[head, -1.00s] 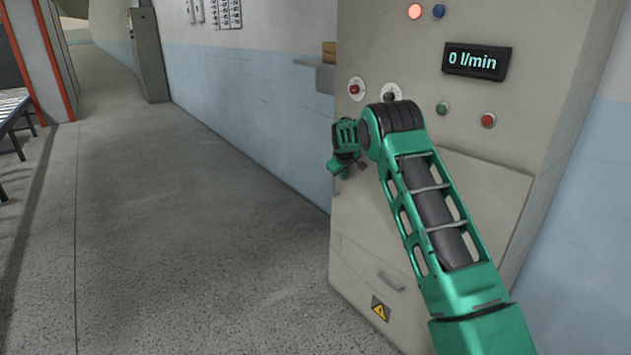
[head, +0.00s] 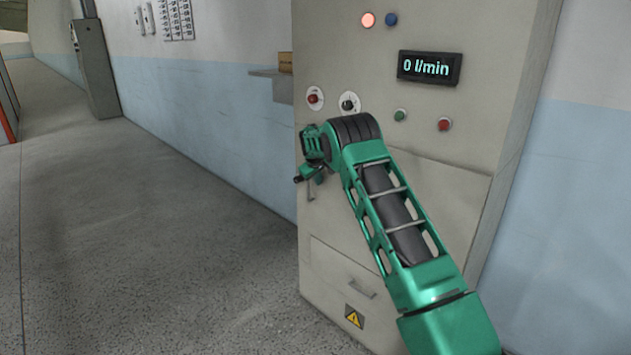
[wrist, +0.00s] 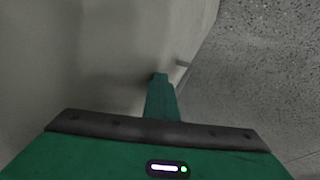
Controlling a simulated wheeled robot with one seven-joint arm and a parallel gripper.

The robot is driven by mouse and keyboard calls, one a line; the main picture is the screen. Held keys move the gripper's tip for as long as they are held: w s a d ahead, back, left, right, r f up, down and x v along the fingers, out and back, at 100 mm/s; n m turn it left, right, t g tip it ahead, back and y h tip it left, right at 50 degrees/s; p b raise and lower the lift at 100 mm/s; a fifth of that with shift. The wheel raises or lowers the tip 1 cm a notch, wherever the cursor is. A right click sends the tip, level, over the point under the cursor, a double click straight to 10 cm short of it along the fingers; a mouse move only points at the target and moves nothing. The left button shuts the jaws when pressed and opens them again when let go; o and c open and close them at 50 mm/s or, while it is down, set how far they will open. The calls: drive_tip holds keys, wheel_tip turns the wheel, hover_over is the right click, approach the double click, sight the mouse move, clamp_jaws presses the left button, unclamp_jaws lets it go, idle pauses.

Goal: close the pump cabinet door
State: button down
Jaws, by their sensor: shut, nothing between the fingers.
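The pump cabinet (head: 470,30) is a tall beige-grey box at the right in the head view. Its door (head: 440,200) is the middle front panel, partly hidden behind my arm. The door looks flush or nearly so; a small gap cannot be ruled out. My gripper (head: 310,177) is at the door's left edge, just above a small upright handle (head: 311,192). In the wrist view my gripper (wrist: 160,78) is shut and empty, close to a pale panel surface. A small handle (wrist: 183,63) sticks out just beyond the fingertips.
Above the door are a display (head: 430,67) reading 0 l/min and several knobs and lamps. Below it is a drawer panel (head: 328,265) with a handle and a yellow warning triangle (head: 354,316). A wall shelf (head: 272,82) stands left of the cabinet. The floor at left (head: 130,230) is clear.

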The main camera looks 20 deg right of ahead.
drive_tip(key=s+a+r, duration=0.7)
drive_tip(key=r, duration=0.1)
drive_tip(key=s+d+r+m+g, duration=0.1)
drive_tip(key=s+d+r+m, duration=0.15)
drive_tip(key=s, duration=0.75)
drive_tip(key=s+d+r+m+g+y, duration=0.1)
drive_tip(key=s+d+r, duration=0.2)
drive_tip(key=s, duration=0.7)
drive_tip(key=s+d+r+m+g, duration=0.1)
drive_tip(key=s+d+r, duration=0.15)
drive_tip(key=s, duration=0.75)
drive_tip(key=s+a+f+m+g+y, duration=0.1)
drive_tip(key=s+a, duration=0.1)
drive_tip(key=s, duration=1)
drive_tip(key=s+a+f+m+g+y, duration=0.1)
drive_tip(key=s+a+m, duration=0.1)
drive_tip(key=s, duration=1)
drive_tip(key=s+a+f+m+g+y, duration=0.1)
drive_tip(key=s+a+f, duration=0.1)
drive_tip(key=s, duration=1)
drive_tip(key=shift+a+m, duration=0.35)
drive_tip(key=shift+a, duration=0.5)
